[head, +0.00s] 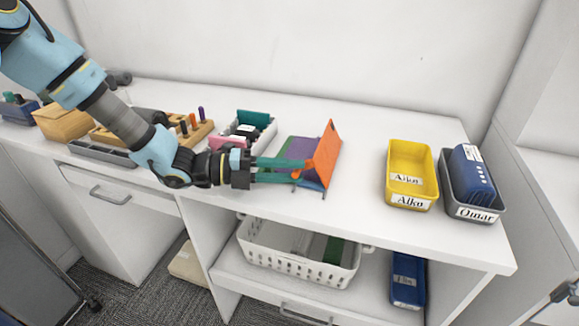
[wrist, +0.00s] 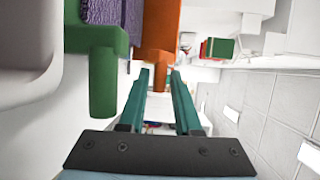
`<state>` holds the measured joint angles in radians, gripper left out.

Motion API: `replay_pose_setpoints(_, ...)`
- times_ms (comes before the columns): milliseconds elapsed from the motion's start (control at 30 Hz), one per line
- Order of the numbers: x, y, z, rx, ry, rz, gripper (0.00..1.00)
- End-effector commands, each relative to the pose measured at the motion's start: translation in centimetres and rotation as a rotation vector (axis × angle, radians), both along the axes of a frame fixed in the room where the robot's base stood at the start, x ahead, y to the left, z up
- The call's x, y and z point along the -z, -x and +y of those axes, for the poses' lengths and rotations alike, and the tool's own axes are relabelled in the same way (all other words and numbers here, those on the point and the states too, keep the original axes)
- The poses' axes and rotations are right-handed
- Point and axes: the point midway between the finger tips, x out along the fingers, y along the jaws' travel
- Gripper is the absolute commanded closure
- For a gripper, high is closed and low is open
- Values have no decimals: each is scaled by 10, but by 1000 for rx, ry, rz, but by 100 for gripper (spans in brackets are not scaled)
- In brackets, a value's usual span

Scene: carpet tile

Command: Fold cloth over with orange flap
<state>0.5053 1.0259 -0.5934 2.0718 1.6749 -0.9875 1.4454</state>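The cloth (head: 299,147) lies toward the front of the white worktop, with a purple-grey middle and a green strip on its left. Its orange flap (head: 330,148) stands raised and tilted at the right side, with some blue below it. A green tab (wrist: 103,85) and purple cloth (wrist: 122,15) are to the left.
A yellow bin (head: 410,158) and a grey bin (head: 481,213) holding a blue item stand at right. Behind my gripper are a tray of small items (head: 268,135) and a wooden peg block (head: 200,132). A white basket (head: 300,270) sits on the shelf below.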

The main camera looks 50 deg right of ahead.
Motion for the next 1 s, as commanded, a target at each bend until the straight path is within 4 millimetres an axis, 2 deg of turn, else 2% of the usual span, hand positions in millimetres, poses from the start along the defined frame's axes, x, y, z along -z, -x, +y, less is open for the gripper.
replay_pose_setpoints(233, 0, 0, 0, -1, 0, 0, 69)
replay_pose_setpoints(500, 0, 0, 0, -1, -1, 1, 99)
replay_pose_setpoints(1000, 1, 0, 0, -1, -1, 0, 100)
